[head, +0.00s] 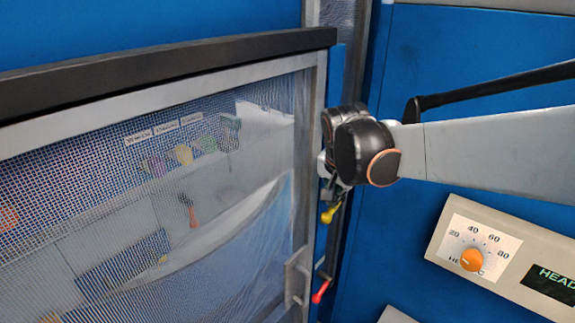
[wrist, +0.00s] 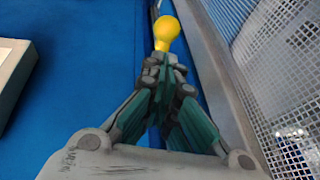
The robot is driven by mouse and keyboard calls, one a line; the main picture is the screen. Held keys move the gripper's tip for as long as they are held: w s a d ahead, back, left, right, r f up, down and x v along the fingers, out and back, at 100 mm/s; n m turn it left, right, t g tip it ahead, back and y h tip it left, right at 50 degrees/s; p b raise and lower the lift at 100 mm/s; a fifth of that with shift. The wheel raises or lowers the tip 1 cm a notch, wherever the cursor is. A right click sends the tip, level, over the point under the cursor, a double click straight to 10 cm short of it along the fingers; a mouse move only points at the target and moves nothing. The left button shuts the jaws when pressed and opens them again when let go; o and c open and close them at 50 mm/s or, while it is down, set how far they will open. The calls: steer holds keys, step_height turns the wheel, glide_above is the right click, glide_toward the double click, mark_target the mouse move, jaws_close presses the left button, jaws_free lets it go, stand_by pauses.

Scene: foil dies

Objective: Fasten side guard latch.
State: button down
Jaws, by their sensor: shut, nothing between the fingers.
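The side guard is a mesh panel in a grey frame (head: 306,160); it fills the left of the head view, and its mesh shows at right in the wrist view (wrist: 285,75). A yellow-knobbed lever (head: 328,215) sits beside the frame's right edge; its yellow knob (wrist: 166,32) is just beyond my fingertips in the wrist view. A red-knobbed lever (head: 320,292) is lower on the same edge. I cannot tell which lever is the guard latch. My gripper (wrist: 166,68) is shut and empty, close to the yellow knob; whether it touches is unclear. In the head view, my wrist partly hides it.
A beige control box (head: 500,255) with an orange dial (head: 472,260) and a dark display stands at lower right. A dark rail (head: 170,75) tops the guard. Blue machine panels (head: 400,245) lie behind my arm. A light-coloured box edge (wrist: 12,75) shows at left in the wrist view.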

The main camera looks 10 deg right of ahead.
steer(key=shift+x, duration=1.35)
steer(key=shift+f, duration=0.1)
